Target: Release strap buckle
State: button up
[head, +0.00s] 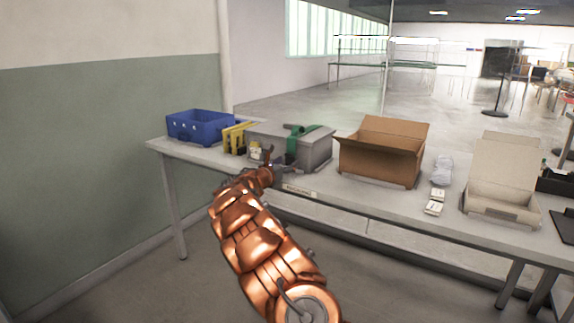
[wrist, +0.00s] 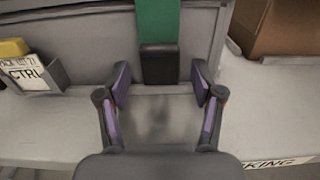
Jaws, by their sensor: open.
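A green strap (head: 294,143) runs over the lid and down the front of a grey box (head: 318,150) on the table. In the wrist view the strap (wrist: 158,22) comes down from the top into a dark buckle (wrist: 159,64) on the box's front. My gripper (wrist: 160,86) is open, with one purple-padded finger on each side of the buckle's lower part. A gap shows on both sides, and nothing is held. In the head view my gripper (head: 267,157) is at the front of the box; how near it is to the buckle is hard to tell there.
A blue crate (head: 200,127) and a yellow item (head: 235,138) stand left of the box. An open cardboard box (head: 382,152) stands close on its right. A small holder with a CTRL card (wrist: 30,74) is left of my fingers. The table's front edge is clear.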

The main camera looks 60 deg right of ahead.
jog(key=shift+d, duration=0.15)
jog(key=c, duration=1.1)
jog(key=shift+f+b, duration=0.1)
jog(key=shift+b, duration=0.2)
jog(key=shift+c, duration=0.3)
